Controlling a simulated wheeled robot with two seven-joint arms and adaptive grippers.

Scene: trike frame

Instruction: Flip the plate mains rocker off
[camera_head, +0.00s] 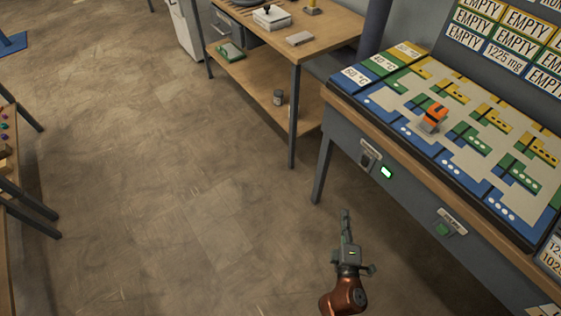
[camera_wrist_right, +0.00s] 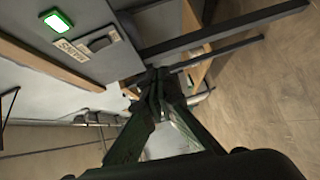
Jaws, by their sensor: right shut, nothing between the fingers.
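The mains rocker (camera_head: 367,160) is a small dark switch on the grey front panel of the plate table at the right. A lit green lamp (camera_head: 386,172) sits beside it. In the right wrist view the rocker (camera_wrist_right: 100,43) is next to a label reading MAINS (camera_wrist_right: 71,49), with the glowing green lamp (camera_wrist_right: 58,22) close by. My right gripper (camera_head: 346,214) is shut and empty, below and left of the rocker in the head view and apart from the panel. Its fingertips (camera_wrist_right: 153,78) also show in the wrist view. My left gripper is not in view.
The table's patterned plate (camera_head: 410,108) carries an orange-and-grey block (camera_head: 433,117). A green button (camera_head: 443,229) is farther right on the same panel. A wooden workbench (camera_head: 300,52) with a lower shelf stands behind.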

